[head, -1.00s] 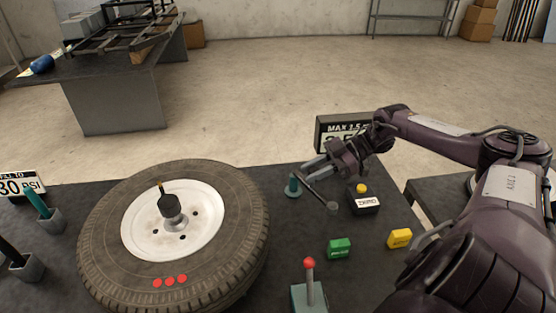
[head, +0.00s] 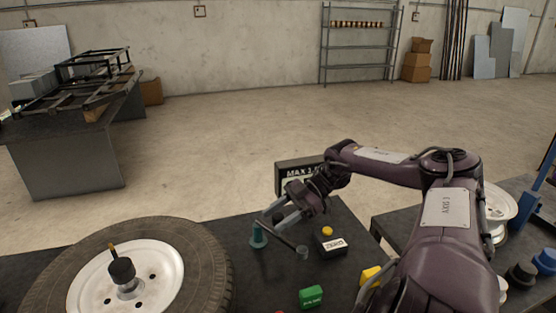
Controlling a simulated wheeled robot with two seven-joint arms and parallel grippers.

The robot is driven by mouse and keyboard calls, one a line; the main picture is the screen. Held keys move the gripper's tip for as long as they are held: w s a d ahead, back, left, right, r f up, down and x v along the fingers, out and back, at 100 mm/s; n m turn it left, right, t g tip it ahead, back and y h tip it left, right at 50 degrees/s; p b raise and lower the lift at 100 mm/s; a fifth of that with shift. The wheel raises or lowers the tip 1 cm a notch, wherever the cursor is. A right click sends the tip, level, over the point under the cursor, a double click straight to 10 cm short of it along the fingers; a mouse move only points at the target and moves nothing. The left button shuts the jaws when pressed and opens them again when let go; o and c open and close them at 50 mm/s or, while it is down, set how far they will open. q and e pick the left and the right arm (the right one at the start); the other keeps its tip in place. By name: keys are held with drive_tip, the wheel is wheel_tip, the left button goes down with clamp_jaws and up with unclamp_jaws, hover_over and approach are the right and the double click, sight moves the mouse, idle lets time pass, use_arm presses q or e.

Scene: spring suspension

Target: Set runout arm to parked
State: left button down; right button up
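The runout arm is a thin dark bar (head: 284,238) with a grey round tip (head: 302,252), running from a teal post (head: 258,236) toward the front right over the black table. My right gripper (head: 272,220) reaches in from the right, with its fingers at the post end of the bar. The fingers overlap the bar in this view, so I cannot tell whether they are closed on it or only beside it. The tyre (head: 205,262) with its white wheel (head: 150,270) stands to the left, apart from the bar's tip. My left gripper is out of view.
A dark block marked ZERO with a yellow button (head: 328,231) sits right of the bar's tip. A green block (head: 311,297) and a yellow block (head: 370,275) lie nearer. A display (head: 290,172) stands behind my gripper. A second table at right holds a bare rim (head: 498,205).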

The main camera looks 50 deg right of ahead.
drive_tip(key=shift+s+d+b, duration=0.2)
drive_tip(key=shift+d+b, duration=0.2)
drive_tip(key=shift+b, duration=0.1)
drive_tip(key=b+v, duration=0.3)
drive_tip(key=v, duration=0.4)
drive_tip(key=shift+a+r, duration=0.1)
drive_tip(key=shift+r, duration=0.1)
